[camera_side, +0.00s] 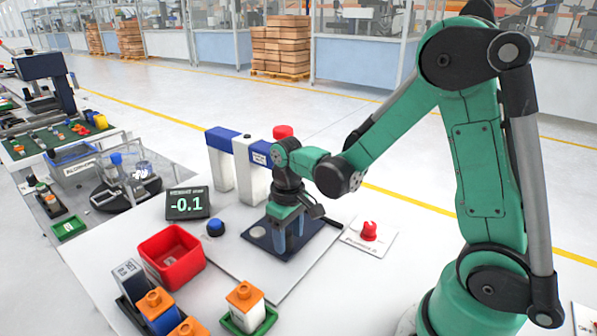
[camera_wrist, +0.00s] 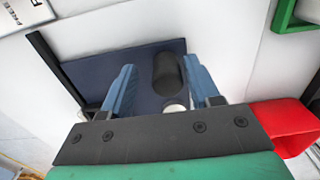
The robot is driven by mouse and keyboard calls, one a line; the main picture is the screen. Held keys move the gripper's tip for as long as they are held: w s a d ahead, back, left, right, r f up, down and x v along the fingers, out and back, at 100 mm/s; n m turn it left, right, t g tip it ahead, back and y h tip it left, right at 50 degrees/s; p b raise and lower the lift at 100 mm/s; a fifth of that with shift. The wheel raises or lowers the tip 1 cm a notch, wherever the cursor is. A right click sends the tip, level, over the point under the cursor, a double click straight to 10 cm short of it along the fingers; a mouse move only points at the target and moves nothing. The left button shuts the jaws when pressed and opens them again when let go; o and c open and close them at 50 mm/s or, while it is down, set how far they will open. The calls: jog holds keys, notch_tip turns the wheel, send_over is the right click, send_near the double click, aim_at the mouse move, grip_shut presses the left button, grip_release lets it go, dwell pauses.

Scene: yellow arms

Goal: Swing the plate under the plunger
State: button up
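A dark blue square plate (camera_side: 318,236) lies flat on the white table, with a small white disc (camera_side: 257,232) on it. The plate (camera_wrist: 140,64) and disc (camera_wrist: 173,107) also show in the wrist view. A black upright cylinder (camera_wrist: 168,73) stands at the plate, between my fingers. My gripper (camera_side: 289,243) points down over the plate. In the wrist view its blue fingers (camera_wrist: 160,76) are apart, with a gap visible beside the cylinder. A blue-and-white frame (camera_side: 222,165) with a red knob (camera_side: 283,132) stands behind; my arm hides its right part, and I cannot make out the plunger.
A display (camera_side: 187,203) reads -0.1, next to a blue button (camera_side: 215,227). A red bin (camera_side: 172,258) and a green tray (camera_side: 262,325) with an orange-capped block stand in front left. A red knob (camera_side: 370,232) on a white base is right of the plate.

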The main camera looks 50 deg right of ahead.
jog(key=shift+r, duration=3.75)
jog(key=s+a+r+t, duration=0.3)
jog(key=s+a+t, duration=0.1)
jog(key=t, duration=0.3)
jog(key=shift+r, duration=0.2)
jog(key=shift+s, duration=0.1)
